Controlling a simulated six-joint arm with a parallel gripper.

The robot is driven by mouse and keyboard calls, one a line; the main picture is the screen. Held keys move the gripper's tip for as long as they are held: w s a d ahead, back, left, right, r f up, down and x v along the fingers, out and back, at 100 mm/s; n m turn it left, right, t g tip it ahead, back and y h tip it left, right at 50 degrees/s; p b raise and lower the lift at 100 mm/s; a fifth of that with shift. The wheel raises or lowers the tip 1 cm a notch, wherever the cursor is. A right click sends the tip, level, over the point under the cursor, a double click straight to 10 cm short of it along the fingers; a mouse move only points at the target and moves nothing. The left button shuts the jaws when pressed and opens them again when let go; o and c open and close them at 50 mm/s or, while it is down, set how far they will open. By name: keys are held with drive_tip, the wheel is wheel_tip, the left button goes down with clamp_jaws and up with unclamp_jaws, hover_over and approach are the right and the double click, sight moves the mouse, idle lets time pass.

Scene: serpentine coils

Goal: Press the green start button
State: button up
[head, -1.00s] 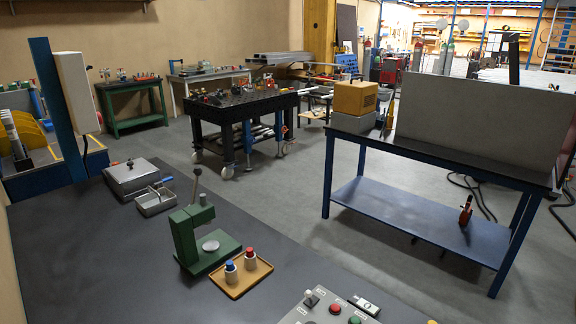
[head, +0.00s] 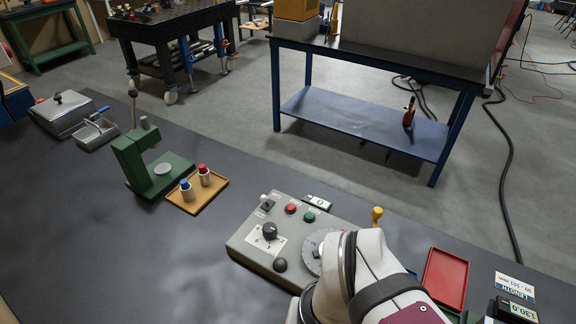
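The green button (head: 309,217) is a small round cap on the top of a grey control box (head: 247,246) on the dark bench. A red button (head: 291,208) sits just left of it. The box also carries a black knob (head: 270,231) on a white plate, a dark round knob (head: 280,265), a toggle switch and a round graduated dial (head: 313,247). My white and grey arm covers the right part of the box and part of the dial. The green button is unobstructed. My gripper does not show.
Left are a tan tray (head: 208,196) with red- and blue-capped bottles and a green press (head: 126,165). Right are a yellow-handled item (head: 377,214), a red tray (head: 446,278) and a display reading 130.0 (head: 517,311). The front-left bench is clear.

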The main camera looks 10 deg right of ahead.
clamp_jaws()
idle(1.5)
